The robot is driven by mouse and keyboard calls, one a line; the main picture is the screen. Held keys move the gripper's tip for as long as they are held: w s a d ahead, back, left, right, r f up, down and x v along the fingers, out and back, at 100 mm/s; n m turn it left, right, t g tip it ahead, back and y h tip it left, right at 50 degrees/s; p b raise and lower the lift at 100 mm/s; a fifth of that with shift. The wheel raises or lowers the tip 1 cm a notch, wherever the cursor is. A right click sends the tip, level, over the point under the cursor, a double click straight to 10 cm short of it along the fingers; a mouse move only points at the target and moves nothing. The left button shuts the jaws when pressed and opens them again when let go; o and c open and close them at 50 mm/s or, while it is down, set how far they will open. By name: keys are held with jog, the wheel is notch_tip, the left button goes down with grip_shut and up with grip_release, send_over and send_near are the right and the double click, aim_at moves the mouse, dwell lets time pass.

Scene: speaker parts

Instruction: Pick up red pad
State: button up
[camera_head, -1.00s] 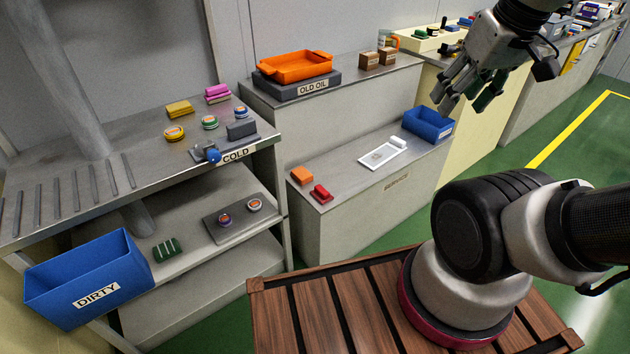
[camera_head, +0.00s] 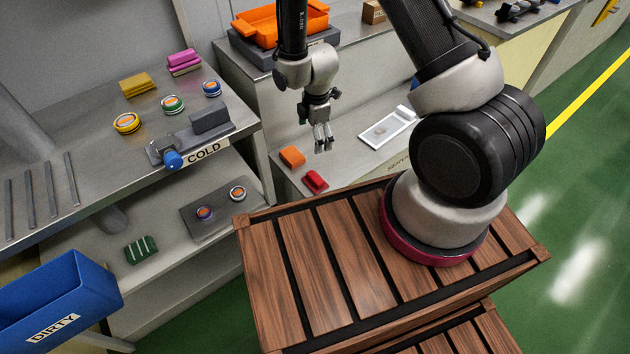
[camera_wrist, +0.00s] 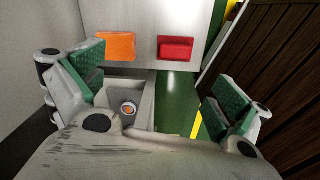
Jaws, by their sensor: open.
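The red pad (camera_head: 315,181) lies on the grey service counter near its front edge, beside an orange pad (camera_head: 292,157). My gripper (camera_head: 323,146) points down above the counter, a little above and behind the red pad in the head view, and holds nothing. In the wrist view the red pad (camera_wrist: 176,48) lies at the top right of centre and the orange pad (camera_wrist: 116,46) to its left. The open green-lined fingers (camera_wrist: 150,104) stand wide apart at the left and right, with the red pad beyond them. Both pads are fully visible there.
A white tablet-like board (camera_head: 388,128) lies right of the pads. My arm hides most of the blue bin behind it. The COLD shelf (camera_head: 90,190) with tins and pads stands left, and an orange tray (camera_head: 262,27) stands behind. The counter around the pads is clear.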

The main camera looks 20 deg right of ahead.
aim_at(315, 177)
jog(key=s+f+n, duration=0.1)
jog(key=f, duration=0.2)
jog(key=s+f+n, duration=0.1)
jog(key=f, duration=0.2)
jog(key=s+f, duration=0.1)
jog(key=f, duration=0.2)
jog(key=shift+s+a+f+n+g, duration=0.2)
jog(key=shift+a+f+n+g, duration=0.1)
jog(key=shift+a+f+n, duration=0.1)
notch_tip(315, 177, down, 7)
jog(key=shift+w+f, duration=0.15)
jog(key=shift+f, duration=0.05)
jog(key=c, duration=1.3)
